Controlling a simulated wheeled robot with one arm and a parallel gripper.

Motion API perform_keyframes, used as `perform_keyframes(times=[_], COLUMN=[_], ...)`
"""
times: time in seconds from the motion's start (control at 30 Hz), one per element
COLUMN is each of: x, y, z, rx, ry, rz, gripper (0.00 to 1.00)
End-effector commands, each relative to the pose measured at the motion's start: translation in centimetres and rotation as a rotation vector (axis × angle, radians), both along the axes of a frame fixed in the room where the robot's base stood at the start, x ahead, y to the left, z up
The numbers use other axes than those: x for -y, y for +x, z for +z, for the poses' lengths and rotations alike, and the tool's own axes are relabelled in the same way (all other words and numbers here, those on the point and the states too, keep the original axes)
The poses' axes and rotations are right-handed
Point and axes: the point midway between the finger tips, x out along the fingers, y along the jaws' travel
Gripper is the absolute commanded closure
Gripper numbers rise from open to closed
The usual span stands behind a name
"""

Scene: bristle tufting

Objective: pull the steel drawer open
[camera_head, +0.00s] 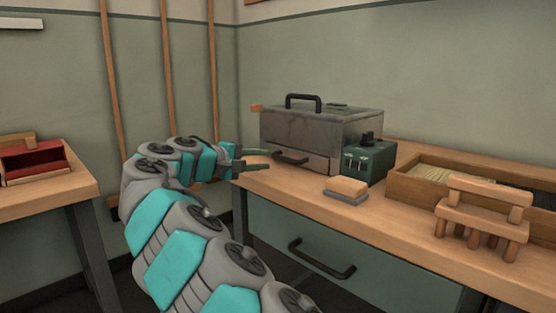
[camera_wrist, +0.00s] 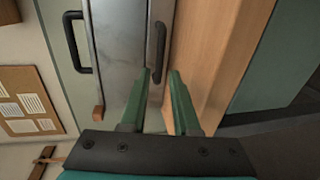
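The steel drawer (camera_head: 312,162) is the low front of a grey metal box on the wooden bench, and it looks shut. Its black bar handle (camera_head: 290,158) also shows in the wrist view (camera_wrist: 158,45). My gripper (camera_head: 257,157) is level with the drawer front, just left of the handle in the head view. In the wrist view its two green fingers (camera_wrist: 160,72) are apart, with the lower end of the handle showing between their tips. I cannot tell whether the fingers reach around the bar. Nothing is held.
The metal box (camera_head: 315,127) has a lid handle (camera_head: 304,102) on top. A green control box (camera_head: 368,160) stands at its right. A brush-like block (camera_head: 347,190), a wooden tray (camera_head: 420,190) and a small wooden stand (camera_head: 482,215) lie rightward. A bench drawer handle (camera_head: 321,260) is below.

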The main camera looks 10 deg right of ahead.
Motion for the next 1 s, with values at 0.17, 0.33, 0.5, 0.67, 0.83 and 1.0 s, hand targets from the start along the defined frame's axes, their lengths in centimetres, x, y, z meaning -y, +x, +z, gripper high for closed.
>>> perform_keyframes(times=[0.17,0.33,0.5,0.67,0.83,1.0], x=[1.5,3.7,5.5,6.0,5.9,5.9], y=[1.0,2.5,3.9,4.2,4.2,4.2], z=[-0.4,-1.1,-1.5,-1.6,-1.5,-1.6], rx=[-0.001,-0.003,-0.002,0.0,0.0,-0.001], ry=[0.003,0.004,0.005,0.003,0.003,0.004], rz=[-0.003,-0.006,-0.002,-0.001,-0.001,-0.001], gripper=[0.7,0.7,0.7,0.7,0.7,0.9])
